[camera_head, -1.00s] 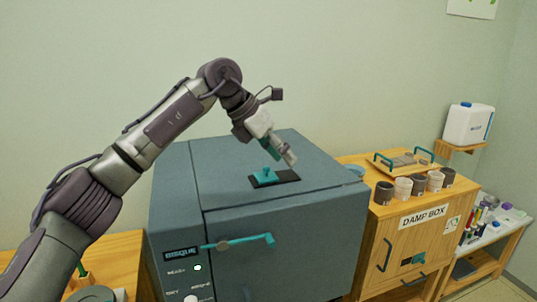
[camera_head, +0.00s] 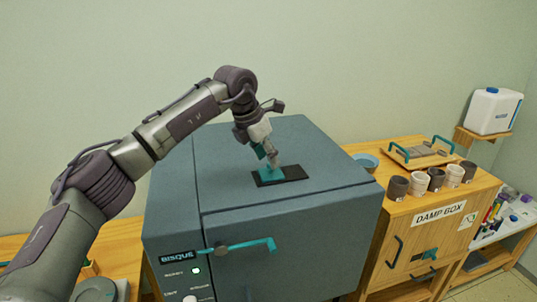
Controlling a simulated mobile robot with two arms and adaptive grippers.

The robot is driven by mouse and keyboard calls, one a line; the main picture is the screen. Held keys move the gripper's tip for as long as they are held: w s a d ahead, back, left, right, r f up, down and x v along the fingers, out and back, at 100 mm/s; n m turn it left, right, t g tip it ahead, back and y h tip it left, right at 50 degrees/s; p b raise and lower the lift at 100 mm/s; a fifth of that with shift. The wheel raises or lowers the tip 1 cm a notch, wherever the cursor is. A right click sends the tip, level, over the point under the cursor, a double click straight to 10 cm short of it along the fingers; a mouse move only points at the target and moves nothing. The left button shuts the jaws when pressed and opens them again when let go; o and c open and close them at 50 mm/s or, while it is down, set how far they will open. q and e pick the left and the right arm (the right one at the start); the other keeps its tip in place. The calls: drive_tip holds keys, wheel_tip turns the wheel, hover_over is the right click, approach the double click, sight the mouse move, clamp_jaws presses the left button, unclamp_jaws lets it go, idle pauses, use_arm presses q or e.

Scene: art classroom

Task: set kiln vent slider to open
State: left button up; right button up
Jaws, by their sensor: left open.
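The kiln (camera_head: 330,210) is a blue-grey box with a "BISQUE" label on its front. Its vent slider (camera_head: 269,174) is a small teal piece on a dark plate (camera_head: 293,173) set in the kiln's top. The slider sits toward the left part of the plate, and bare dark plate shows to its right. My left gripper (camera_head: 271,160) points down at the slider and is open, with its fingertips at or just above it. I cannot tell whether they touch it. The gripper partly hides the slider. My right gripper is not in view.
A teal latch handle (camera_head: 245,245) crosses the kiln's front. To the right, a wooden damp box (camera_head: 420,240) carries several cups, a tray (camera_head: 418,153) with teal handles and a blue bowl (camera_head: 367,161). A white jug (camera_head: 493,111) stands on a wall shelf. The kiln top around the plate is clear.

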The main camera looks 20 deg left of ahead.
use_arm(q)
drive_tip(key=shift+d+f, duration=0.15)
drive_tip(key=shift+f, duration=0.35)
drive_tip(key=shift+w+f, duration=0.1)
drive_tip(key=shift+f, duration=0.1)
drive_tip(key=shift+c, duration=0.3)
drive_tip(key=shift+d, duration=0.1)
drive_tip(key=c, duration=0.8)
clamp_jaws()
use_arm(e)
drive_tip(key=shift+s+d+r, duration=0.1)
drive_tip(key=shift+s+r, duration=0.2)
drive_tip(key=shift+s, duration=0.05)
